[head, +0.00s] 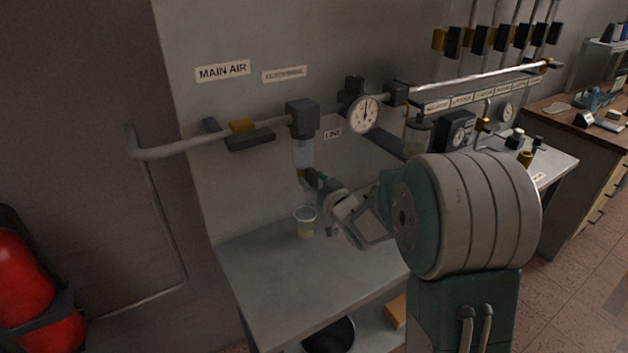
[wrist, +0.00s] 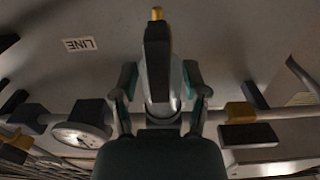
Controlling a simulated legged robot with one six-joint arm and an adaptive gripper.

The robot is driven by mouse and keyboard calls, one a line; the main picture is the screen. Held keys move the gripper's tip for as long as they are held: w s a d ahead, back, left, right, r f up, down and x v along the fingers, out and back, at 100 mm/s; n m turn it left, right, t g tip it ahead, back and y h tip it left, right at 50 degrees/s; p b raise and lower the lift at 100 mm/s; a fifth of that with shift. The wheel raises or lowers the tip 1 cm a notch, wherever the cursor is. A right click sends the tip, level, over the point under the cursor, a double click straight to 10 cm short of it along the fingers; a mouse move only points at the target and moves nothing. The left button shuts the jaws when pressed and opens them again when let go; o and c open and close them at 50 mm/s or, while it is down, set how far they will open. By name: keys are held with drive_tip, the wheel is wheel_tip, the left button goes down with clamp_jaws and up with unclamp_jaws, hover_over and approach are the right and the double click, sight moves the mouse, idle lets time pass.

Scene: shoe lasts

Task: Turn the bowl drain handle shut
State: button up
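The clear filter bowl (head: 303,153) hangs under a dark block on the wall pipe. At its lower end a small drain part shows near my gripper, partly covered by it. In the wrist view, which looks upside down, a black handle-like part with a yellow tip (wrist: 157,50) stands in front of the pale bowl (wrist: 176,88). My gripper (wrist: 160,78) has its two fingers apart, one on each side of this part, with gaps visible. In the head view my gripper (head: 312,180) reaches the bowl's lower end from the right. Exact contact is hard to tell.
A clear cup (head: 305,222) stands on the grey bench (head: 265,270) below the bowl. A pressure gauge (head: 363,114) and a yellow-and-black valve (head: 246,132) sit on the pipe either side. A bin is under the bench. A red cylinder (head: 22,275) stands at far left.

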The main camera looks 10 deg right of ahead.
clamp_jaws()
drive_tip(key=shift+m, duration=0.3)
drive_tip(key=m, duration=0.4)
drive_tip(key=shift+d, duration=0.2)
drive_tip(key=m, duration=0.4)
drive_tip(key=shift+w+d+f+m, duration=0.1)
drive_tip(key=shift+d+f+m, duration=0.05)
drive_tip(key=shift+m, duration=0.25)
drive_tip(key=m, duration=0.4)
drive_tip(key=shift+d+f+m, duration=0.1)
drive_tip(key=shift+f+m, duration=0.05)
drive_tip(key=shift+m, duration=0.15)
drive_tip(key=shift+f+m, duration=0.2)
drive_tip(key=shift+m, duration=1.7)
drive_tip(key=shift+f, duration=0.1)
